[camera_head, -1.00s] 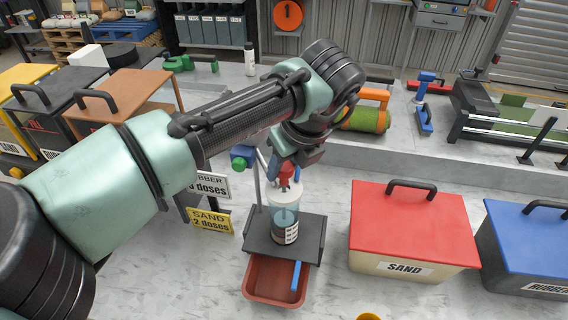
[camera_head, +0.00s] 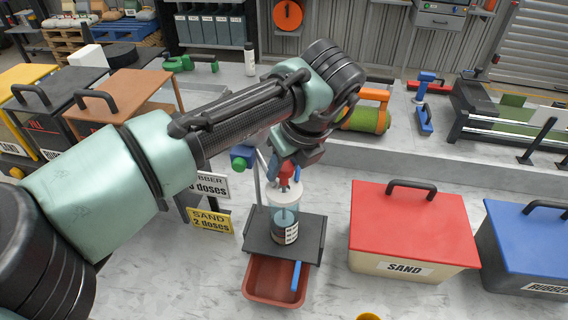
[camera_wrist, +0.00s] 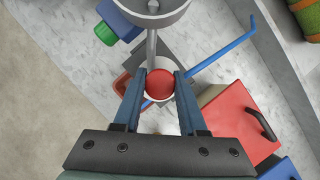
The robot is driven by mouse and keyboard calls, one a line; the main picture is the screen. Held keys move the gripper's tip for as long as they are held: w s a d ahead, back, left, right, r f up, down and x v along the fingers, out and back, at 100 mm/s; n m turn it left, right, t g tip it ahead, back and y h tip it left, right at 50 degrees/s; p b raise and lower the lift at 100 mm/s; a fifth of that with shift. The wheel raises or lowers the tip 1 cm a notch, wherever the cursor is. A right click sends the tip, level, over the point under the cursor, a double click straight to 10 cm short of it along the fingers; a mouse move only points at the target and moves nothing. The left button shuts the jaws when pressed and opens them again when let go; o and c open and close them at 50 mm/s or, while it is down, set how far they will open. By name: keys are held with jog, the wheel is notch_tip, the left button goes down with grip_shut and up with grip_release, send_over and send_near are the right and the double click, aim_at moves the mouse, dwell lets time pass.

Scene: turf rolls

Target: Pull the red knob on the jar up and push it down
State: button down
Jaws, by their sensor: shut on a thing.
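The clear jar (camera_head: 285,221) stands upright on a dark tray-like stand (camera_head: 257,247), with dark contents at its bottom and a printed label. The red knob (camera_head: 286,174) is at the top of the jar. It shows in the wrist view as a red disc (camera_wrist: 160,85) between the two blue fingers. My gripper (camera_wrist: 160,87) is shut on the red knob from above. In the head view my gripper (camera_head: 287,172) is partly hidden by my own wrist.
A red bin (camera_head: 262,281) with a blue handle sits below the stand. A red-lidded SAND box (camera_head: 413,225) and a blue-lidded box (camera_head: 530,240) stand to the right. A metal post with a blue and green part (camera_head: 241,160) stands close left of the jar.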

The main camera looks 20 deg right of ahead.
aim_at(284, 165)
notch_tip(284, 165, up, 5)
jog(key=p, duration=0.5)
jog(key=shift+w+r+p, duration=0.15)
jog(key=shift+r+p, duration=0.1)
jog(key=shift+p, duration=0.05)
jog(key=c, duration=0.6)
grip_release()
jog(key=shift+r, duration=0.1)
jog(key=shift+o, duration=0.7)
jog(key=b+v, duration=0.2)
jog(key=v, duration=1.1)
